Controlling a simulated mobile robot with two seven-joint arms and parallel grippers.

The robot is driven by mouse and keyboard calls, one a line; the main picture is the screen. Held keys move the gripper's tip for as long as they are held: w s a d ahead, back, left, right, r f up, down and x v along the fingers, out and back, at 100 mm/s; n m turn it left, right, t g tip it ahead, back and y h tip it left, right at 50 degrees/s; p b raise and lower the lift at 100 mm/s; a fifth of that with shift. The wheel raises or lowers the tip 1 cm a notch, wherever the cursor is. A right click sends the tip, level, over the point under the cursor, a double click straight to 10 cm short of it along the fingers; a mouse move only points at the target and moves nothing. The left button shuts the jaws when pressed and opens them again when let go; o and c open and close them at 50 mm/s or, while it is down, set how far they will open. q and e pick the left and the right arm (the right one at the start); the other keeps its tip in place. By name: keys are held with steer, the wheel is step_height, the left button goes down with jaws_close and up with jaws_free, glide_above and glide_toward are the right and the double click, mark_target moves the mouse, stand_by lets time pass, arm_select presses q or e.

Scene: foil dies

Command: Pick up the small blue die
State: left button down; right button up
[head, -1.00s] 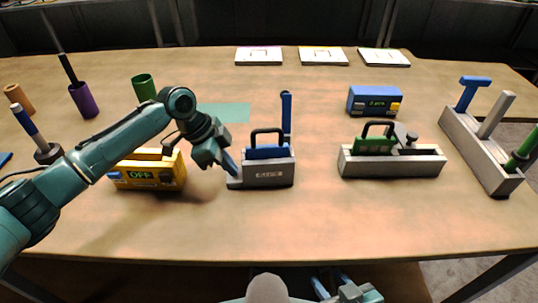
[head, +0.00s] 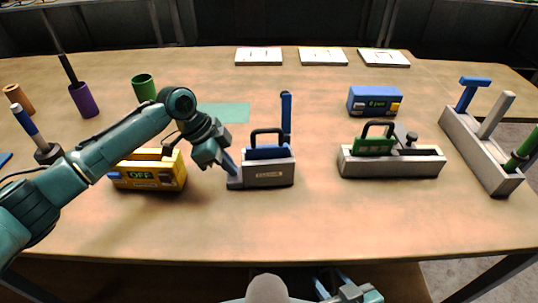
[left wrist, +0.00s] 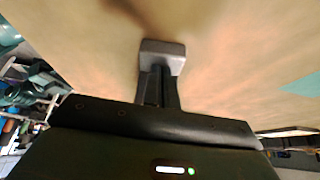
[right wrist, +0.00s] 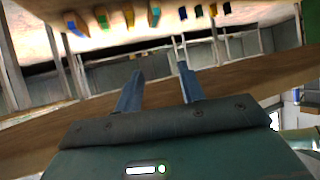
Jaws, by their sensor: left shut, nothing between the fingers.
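A blue die (head: 268,152) with a black loop handle (head: 268,131) sits in a grey holder (head: 245,181) near the middle of the table. My left gripper (head: 234,173) is shut and empty, its fingertips at the low left end of the holder, left of the die. In the left wrist view the shut fingers (left wrist: 159,84) point at the holder's grey end (left wrist: 162,49); whether they touch it I cannot tell. The blue die is not visible there. My right gripper (head: 333,289) is low, in front of the table; the right wrist view shows its fingers (right wrist: 158,82) apart and empty.
A yellow box reading OFF (head: 150,183) stands left of the holder. A green die (head: 374,146) sits in a longer grey holder (head: 395,169) to the right. A blue box (head: 375,100) and an upright blue handle (head: 286,112) stand behind. The table front is clear.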

steer(key=shift+c, duration=0.2)
steer(key=s+a+r+n+g, duration=0.1)
steer(key=s+a+n+g, duration=0.4)
steer(key=n+g, duration=0.45)
steer(key=w+a+r+n+g+y, duration=0.2)
steer(key=w+a+r+n, duration=0.1)
steer(key=a+r+n, duration=0.6)
steer(key=m+t, duration=0.3)
glide_toward(268, 129)
steer(key=x, duration=1)
steer(key=shift+a+f, duration=0.1)
steer(key=shift+f, duration=0.2)
jaws_close()
